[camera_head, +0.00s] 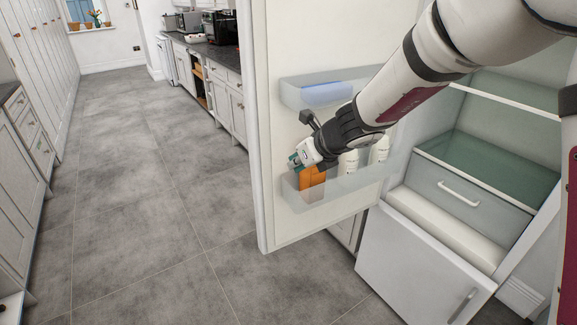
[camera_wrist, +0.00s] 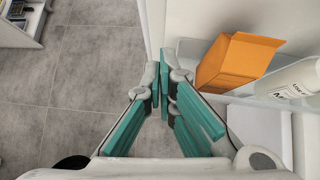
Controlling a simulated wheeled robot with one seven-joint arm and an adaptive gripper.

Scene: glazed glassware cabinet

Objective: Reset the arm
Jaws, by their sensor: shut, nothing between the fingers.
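My gripper (camera_head: 297,160), with white fingers and teal pads, is at the open fridge door's lower shelf, by the top of an orange carton. In the wrist view my gripper (camera_wrist: 165,78) has its fingertips together with nothing between them. The orange carton (camera_wrist: 236,62) stands to the right of the fingers, apart from them. It also shows in the head view (camera_head: 312,184), partly hidden by my gripper. My arm reaches in from the upper right.
The open fridge door (camera_head: 270,120) carries an upper bin (camera_head: 327,94) and a lower bin (camera_head: 325,195). White bottles (camera_head: 380,150) stand beside the carton. Grey floor (camera_head: 150,170) is clear at left, between cabinets.

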